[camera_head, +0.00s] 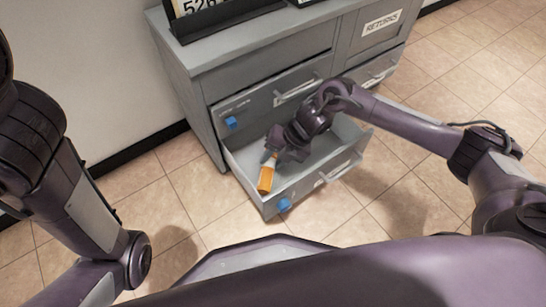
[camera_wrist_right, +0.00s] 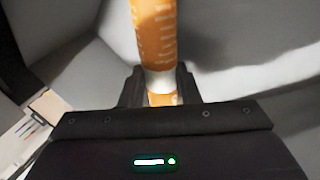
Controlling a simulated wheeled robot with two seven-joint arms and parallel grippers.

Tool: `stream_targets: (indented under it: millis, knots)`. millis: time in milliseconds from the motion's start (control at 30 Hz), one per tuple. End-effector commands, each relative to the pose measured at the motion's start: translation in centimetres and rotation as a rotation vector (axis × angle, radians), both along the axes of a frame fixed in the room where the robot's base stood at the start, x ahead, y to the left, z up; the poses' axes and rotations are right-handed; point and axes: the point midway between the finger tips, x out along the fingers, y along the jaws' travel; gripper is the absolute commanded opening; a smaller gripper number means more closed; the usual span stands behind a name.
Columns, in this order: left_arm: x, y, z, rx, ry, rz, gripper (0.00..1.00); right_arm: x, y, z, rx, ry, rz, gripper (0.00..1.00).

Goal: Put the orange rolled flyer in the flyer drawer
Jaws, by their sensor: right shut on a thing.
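The orange rolled flyer (camera_head: 266,178) has a white band and is in my right gripper (camera_head: 270,157), inside the open lower drawer (camera_head: 304,186) of the grey cabinet. In the right wrist view the flyer (camera_wrist_right: 154,35) stands out from between the two dark fingers (camera_wrist_right: 160,90), which are shut on it around the white band. Grey drawer walls surround it there. In the head view the flyer is over the drawer's left part; I cannot tell if it touches the floor of the drawer. My left arm shows at the left, but its gripper is out of view.
The grey cabinet (camera_head: 213,62) has a shut upper drawer (camera_head: 262,105) with a handle and blue latch, and a door labelled RETURNS (camera_head: 381,24). A black tray with a number card (camera_head: 205,8) stands on top. Tiled floor in front is clear.

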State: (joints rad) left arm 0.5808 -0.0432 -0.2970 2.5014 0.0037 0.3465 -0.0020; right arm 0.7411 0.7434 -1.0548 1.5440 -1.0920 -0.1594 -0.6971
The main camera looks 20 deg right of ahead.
Motion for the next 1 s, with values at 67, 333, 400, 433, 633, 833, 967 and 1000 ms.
stream_targets:
  millis: [67, 333, 400, 433, 633, 833, 967, 1000]
  knots:
    - [0.0, 0.0, 0.0, 0.000, 0.000, 0.000, 0.55, 0.0, 0.0, 0.0, 0.001, 0.000, 0.000, 0.06]
    - [0.0, 0.0, 0.0, 0.000, 0.000, 0.001, 0.55, 0.0, 0.0, 0.0, 0.000, 0.000, 0.000, 0.51]
    - [0.0, 0.0, 0.0, 0.000, 0.000, 0.001, 0.55, 0.0, 0.0, 0.0, 0.000, 0.000, 0.000, 0.51]
    - [0.0, 0.0, 0.0, 0.000, 0.000, 0.001, 0.55, 0.0, 0.0, 0.0, 0.000, 0.000, 0.000, 0.51]
    - [0.0, 0.0, 0.7, 0.001, 0.001, 0.001, 0.55, 0.0, 0.0, 1.2, 0.000, -0.002, 0.000, 0.51]
    - [0.1, 0.0, 3.4, 0.002, 0.000, 0.003, 0.55, -0.2, -1.8, 5.0, -0.002, -0.002, -0.002, 0.51]
    - [0.1, 0.0, 5.1, 0.002, 0.000, 0.003, 0.55, -0.4, -3.3, 7.6, -0.001, -0.001, -0.002, 0.51]
    - [0.0, 0.0, 5.5, 0.001, -0.001, 0.002, 0.55, -0.4, -3.7, 8.3, -0.001, -0.001, -0.002, 0.51]
